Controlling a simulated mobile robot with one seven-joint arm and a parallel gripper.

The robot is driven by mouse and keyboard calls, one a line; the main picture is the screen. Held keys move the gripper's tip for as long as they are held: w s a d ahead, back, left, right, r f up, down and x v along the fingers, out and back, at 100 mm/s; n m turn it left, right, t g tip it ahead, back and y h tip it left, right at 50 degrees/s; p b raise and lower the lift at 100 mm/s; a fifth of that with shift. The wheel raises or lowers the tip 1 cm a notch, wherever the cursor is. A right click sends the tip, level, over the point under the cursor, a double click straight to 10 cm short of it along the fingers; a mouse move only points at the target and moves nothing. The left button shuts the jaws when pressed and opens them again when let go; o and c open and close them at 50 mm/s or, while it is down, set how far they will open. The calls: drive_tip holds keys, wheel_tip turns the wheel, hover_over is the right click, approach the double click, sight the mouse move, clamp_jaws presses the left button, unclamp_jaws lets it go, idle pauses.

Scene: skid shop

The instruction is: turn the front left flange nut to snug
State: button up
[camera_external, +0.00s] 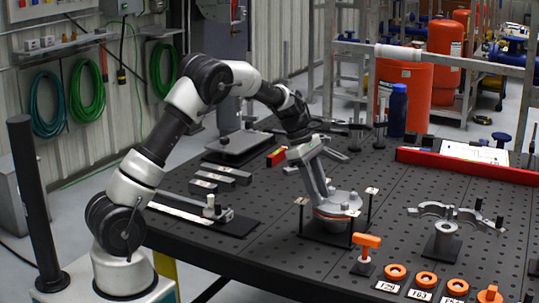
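A round grey flange (346,207) with an orange-brown ring around it stands on a dark base plate near the middle of the black perforated table. Thin posts with small pale tags stand around it. My gripper (321,197) reaches down from the upper left, its long grey parts ending at the left side of the flange. I cannot tell whether it touches the flange or grips a nut there. The individual nuts are too small to make out, and the front left one is not clearly visible. Whether the fingers are open or shut does not show.
An orange T-handled tool (366,245) stands in front of the flange. Several orange rings (396,272) with labels lie along the front edge.

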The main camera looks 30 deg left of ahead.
drive_tip(key=shift+c, duration=0.4)
clamp_jaws()
